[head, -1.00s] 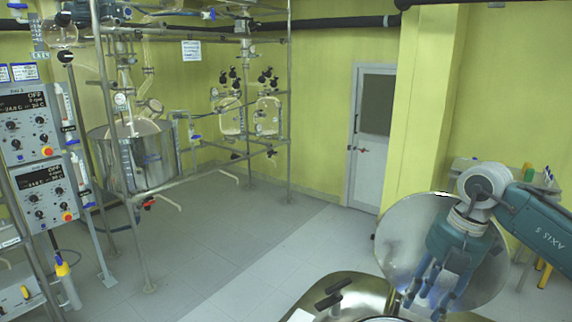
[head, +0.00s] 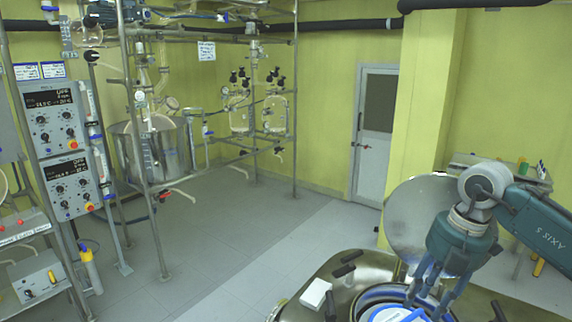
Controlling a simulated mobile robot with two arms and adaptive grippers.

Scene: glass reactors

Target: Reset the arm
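My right gripper (head: 430,288) is at the lower right of the head view, its arm coming in from the right edge. Its blue-grey fingers point down over the round opening of a steel vessel (head: 345,266). The fingers look spread apart, with nothing seen between them. A blue-and-white item (head: 392,314) lies in the opening below the fingers; I cannot tell whether they touch it. The round steel lid (head: 405,215) stands raised behind the gripper and is partly hidden by it. My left gripper is not in view.
A white block (head: 316,293) lies on the vessel's top, near black handles (head: 343,271). Control boxes (head: 55,115) and a pipe frame with a steel pot (head: 170,150) stand at the left. The grey floor (head: 240,230) between is clear. A white door (head: 373,135) is at the back.

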